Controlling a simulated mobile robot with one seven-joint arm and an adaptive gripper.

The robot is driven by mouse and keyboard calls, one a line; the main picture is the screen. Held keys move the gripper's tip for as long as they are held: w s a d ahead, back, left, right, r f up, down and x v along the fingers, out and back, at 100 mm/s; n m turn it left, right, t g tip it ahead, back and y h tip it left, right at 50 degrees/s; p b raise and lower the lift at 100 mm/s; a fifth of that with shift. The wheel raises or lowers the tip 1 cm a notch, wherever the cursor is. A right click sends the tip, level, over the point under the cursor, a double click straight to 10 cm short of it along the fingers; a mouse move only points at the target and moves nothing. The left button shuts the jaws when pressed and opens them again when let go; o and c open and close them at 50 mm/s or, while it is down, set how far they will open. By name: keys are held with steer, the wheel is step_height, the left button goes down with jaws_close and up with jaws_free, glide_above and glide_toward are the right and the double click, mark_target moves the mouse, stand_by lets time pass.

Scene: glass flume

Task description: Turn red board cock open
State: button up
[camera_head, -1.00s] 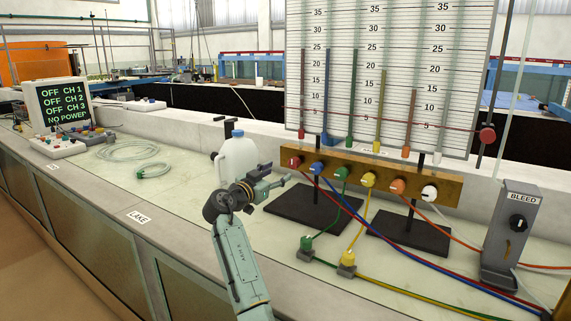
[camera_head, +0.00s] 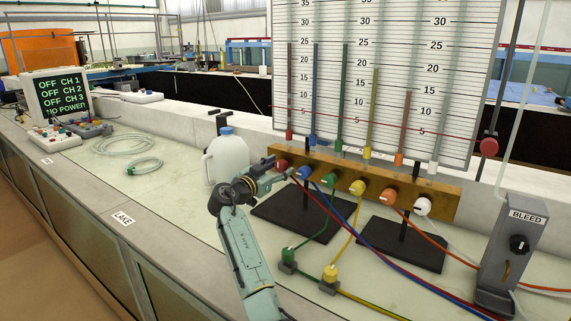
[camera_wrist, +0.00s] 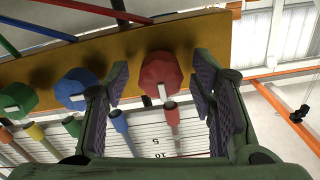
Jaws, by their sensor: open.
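The red board cock (camera_head: 280,166) is the leftmost knob on the wooden manifold bar (camera_head: 440,195). In the wrist view the red cock (camera_wrist: 160,72) is a faceted knob with a white pointer mark, seen between my two open fingers. My gripper (camera_wrist: 160,90) is open, and its purple pads stand to either side of the knob with gaps visible. In the head view my gripper (camera_head: 287,174) is right at the red cock and partly overlaps it. Whether the fingers reach around the knob's depth is unclear. The blue cock (camera_wrist: 76,88) is close beside one finger.
Blue (camera_head: 303,172), green (camera_head: 329,180), yellow (camera_head: 357,187), orange (camera_head: 389,196) and white (camera_head: 423,206) cocks line the bar. A white jug (camera_head: 227,157) stands behind my arm. Hoses run toward the bleed stand (camera_head: 512,250). The bench's left part holds coiled tubing (camera_head: 125,144).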

steer(key=shift+w+d, duration=0.1)
steer(key=shift+w, duration=0.1)
steer(key=c, duration=1.1)
steer(key=shift+c, duration=0.2)
